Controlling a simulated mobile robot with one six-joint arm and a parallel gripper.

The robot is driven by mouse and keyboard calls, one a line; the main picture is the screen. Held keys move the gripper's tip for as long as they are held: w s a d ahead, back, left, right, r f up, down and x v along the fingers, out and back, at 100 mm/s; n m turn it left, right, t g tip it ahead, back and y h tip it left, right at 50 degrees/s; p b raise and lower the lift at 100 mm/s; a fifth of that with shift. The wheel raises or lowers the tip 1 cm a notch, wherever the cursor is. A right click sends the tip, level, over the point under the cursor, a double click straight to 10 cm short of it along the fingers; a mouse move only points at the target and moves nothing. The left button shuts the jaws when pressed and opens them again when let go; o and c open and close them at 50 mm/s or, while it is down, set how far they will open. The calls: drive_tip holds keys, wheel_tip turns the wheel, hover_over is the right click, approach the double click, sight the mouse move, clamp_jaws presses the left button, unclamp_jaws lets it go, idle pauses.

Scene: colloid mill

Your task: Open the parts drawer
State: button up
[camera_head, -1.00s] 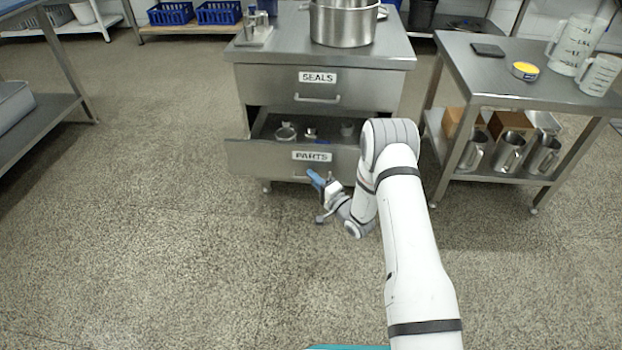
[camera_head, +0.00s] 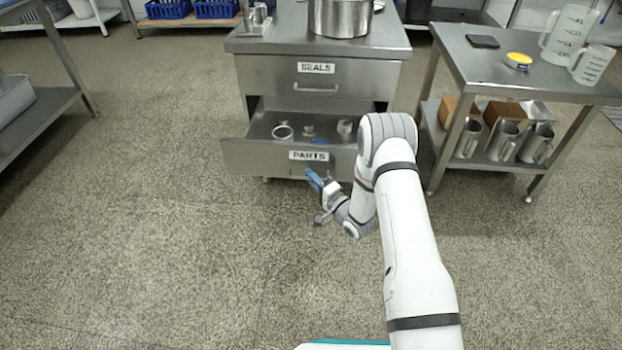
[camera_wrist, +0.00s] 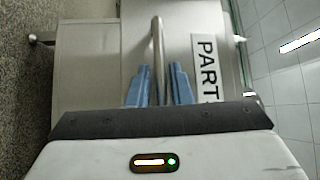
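The parts drawer (camera_head: 250,158) is the lower drawer of a steel cabinet, labelled PARTS. It stands pulled out, with its inside showing in the head view. Its front also shows in the wrist view (camera_wrist: 185,35), with the label turned sideways. The drawer's bar handle (camera_wrist: 158,45) runs between the two blue fingers of my gripper (camera_wrist: 160,78), which are close on either side of it. In the head view my gripper (camera_head: 314,180) is at the drawer front below the label and hides most of the handle.
Metal rings and small parts (camera_head: 283,131) lie in the drawer. The seals drawer (camera_head: 270,85) above is shut. A steel pot (camera_head: 340,18) stands on the cabinet. A side table (camera_head: 470,60) with jugs is at right. The floor in front and to the left is clear.

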drive_tip(key=p+v, duration=0.2)
drive_tip(key=v, duration=0.5)
drive_tip(key=shift+s+d, duration=0.3)
drive_tip(key=shift+f, duration=0.15)
